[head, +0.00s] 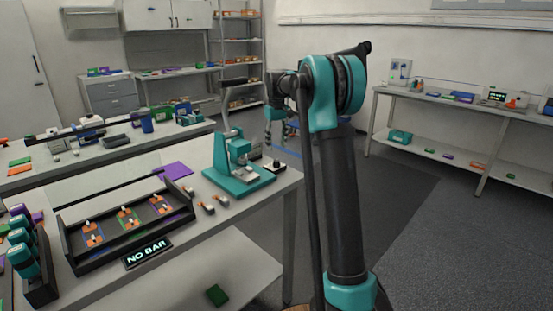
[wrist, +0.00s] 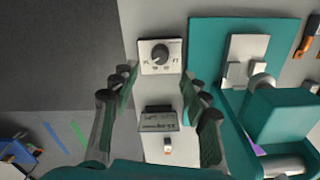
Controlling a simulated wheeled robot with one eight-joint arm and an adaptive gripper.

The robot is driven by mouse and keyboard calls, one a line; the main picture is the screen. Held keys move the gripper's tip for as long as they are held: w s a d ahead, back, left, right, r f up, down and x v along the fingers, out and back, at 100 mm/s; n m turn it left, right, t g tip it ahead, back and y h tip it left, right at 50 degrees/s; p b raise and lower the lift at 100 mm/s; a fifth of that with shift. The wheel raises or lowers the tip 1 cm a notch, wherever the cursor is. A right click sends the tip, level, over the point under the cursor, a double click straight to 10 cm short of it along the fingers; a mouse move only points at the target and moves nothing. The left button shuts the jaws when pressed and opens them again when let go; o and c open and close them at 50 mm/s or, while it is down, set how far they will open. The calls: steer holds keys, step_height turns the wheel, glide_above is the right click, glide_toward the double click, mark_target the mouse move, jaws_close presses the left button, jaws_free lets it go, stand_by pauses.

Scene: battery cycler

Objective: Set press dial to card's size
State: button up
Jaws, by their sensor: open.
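The press dial is a dark round knob (wrist: 160,54) on a white plate with printed marks, at the top middle of the wrist view. Its pointer and most marks are too small to read surely. My gripper (wrist: 160,80) is open and empty, its two fingers spread either side below the dial plate. A small card (wrist: 158,120) with dark print stands between the fingers; its text is blurred. The teal press (wrist: 275,125) stands at the right of the wrist view. In the head view the press (head: 235,165) sits at the bench corner, my gripper (head: 270,128) just behind it.
A black tray (head: 128,243) with several orange parts and a "NO BAR" sign (head: 148,253) lie on the bench. Loose small parts (head: 207,208) lie in front of the press. The bench edge is close to the dial; open floor (head: 400,190) lies right.

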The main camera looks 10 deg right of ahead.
mark_target(276, 161)
step_height(276, 161, down, 7)
steer(key=shift+f, duration=0.15)
steer(key=shift+c, duration=0.2)
jaws_close()
